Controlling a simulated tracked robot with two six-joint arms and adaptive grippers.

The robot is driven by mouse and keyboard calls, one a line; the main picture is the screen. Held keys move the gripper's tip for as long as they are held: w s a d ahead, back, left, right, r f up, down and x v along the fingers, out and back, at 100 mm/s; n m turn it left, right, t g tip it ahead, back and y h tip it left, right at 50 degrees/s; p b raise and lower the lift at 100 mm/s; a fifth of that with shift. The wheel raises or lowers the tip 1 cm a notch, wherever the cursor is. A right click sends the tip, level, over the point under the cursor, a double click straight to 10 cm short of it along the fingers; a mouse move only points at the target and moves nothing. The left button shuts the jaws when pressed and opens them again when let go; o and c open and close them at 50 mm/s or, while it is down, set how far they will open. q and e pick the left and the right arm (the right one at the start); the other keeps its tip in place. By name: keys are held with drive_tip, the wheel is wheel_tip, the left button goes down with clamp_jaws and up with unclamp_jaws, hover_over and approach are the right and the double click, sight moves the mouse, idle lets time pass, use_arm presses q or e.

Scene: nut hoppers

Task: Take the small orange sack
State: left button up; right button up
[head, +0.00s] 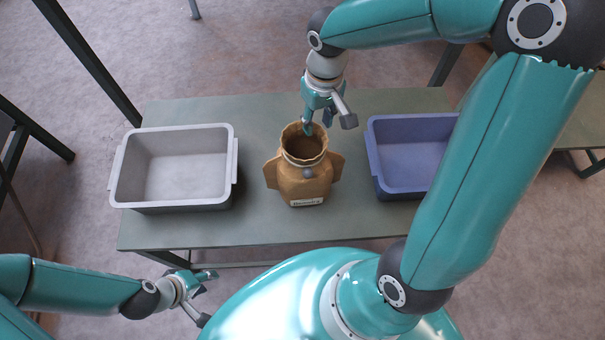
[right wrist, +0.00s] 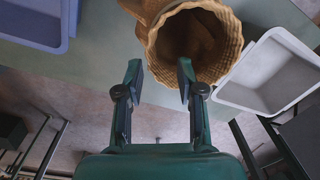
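The small orange-brown sack (head: 303,185) stands upright on the table between two bins, its ruffled mouth open upward, with a tied neck and a white label on the front. My right gripper (head: 328,120) is open at the sack's back rim. One finger overlaps the mouth in the head view; the other is to its right, outside. I cannot tell whether a finger touches the rim. My left gripper (head: 203,298) is open and empty before the table's front edge.
A grey bin (head: 235,165) stands left of the sack and a blue bin (head: 378,182) right of it, partly behind my right arm. Both look empty where visible. The green-grey table (head: 255,225) is bare in front of the sack.

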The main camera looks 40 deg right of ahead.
sight(317, 143)
drive_tip(key=shift+d+f+p, duration=0.2)
drive_tip(key=shift+f+p, duration=0.15)
drive_tip(key=shift+f, duration=2.65)
clamp_jaws()
